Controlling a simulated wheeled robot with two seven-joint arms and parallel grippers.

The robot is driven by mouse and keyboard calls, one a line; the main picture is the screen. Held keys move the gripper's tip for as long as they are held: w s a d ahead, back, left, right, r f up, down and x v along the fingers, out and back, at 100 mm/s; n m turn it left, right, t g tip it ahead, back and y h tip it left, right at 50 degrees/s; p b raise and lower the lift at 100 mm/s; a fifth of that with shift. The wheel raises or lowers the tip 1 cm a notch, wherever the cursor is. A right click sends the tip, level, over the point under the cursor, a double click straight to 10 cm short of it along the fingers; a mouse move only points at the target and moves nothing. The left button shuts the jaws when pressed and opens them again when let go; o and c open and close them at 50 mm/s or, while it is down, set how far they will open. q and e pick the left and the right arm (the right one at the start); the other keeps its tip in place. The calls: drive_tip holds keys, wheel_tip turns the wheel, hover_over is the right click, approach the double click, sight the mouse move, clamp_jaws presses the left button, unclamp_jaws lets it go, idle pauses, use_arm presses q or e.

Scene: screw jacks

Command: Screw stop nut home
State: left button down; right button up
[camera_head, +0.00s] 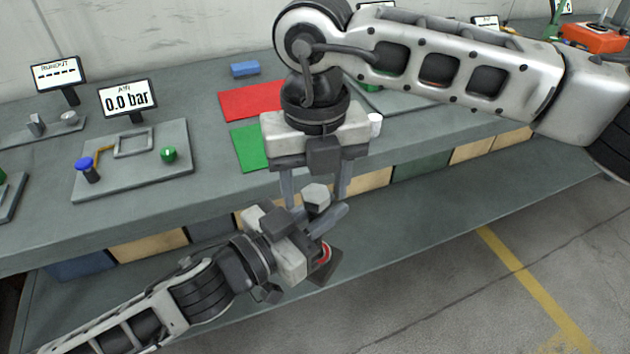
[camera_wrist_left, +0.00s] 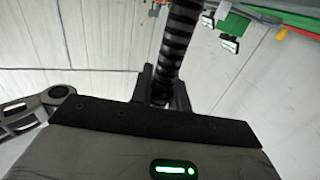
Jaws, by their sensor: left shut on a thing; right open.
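A light grey hex piece (camera_head: 317,196), which looks like the stop nut, shows at the top of the part in my left gripper. My left gripper (camera_head: 328,214) is shut on a dark threaded rod (camera_wrist_left: 179,38), seen between its fingers in the left wrist view. A dark plate with a red ring (camera_head: 326,262) shows below my left gripper, partly hidden by it. My right gripper (camera_head: 315,188) points down from above, open, with one finger on each side of the hex piece. I cannot tell whether its fingers touch it, or how far the hex piece sits on the thread.
Both grippers are in front of the workbench edge (camera_head: 420,153). On the bench are a red mat (camera_head: 250,101), a green mat (camera_head: 246,147), a grey fixture plate (camera_head: 120,185) and a 0.0 bar display (camera_head: 128,99). A white cylinder (camera_head: 375,124) stands near the right gripper.

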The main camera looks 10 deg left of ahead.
use_arm(q)
drive_tip(key=shift+r, duration=0.2)
use_arm(e)
drive_tip(key=shift+r, duration=2.25)
drive_tip(key=n, duration=0.3)
drive_tip(key=r+n, duration=0.1)
drive_tip(key=n, duration=0.2)
drive_tip(key=shift+n, duration=0.4)
drive_tip(key=n, duration=0.5)
drive_tip(key=shift+r, duration=0.4)
drive_tip(key=n, duration=0.3)
drive_tip(key=r+n, duration=0.1)
drive_tip(key=n, duration=0.8)
drive_tip(key=shift+r, duration=0.35)
drive_tip(key=shift+f, duration=0.1)
drive_tip(key=shift+f, duration=3.95)
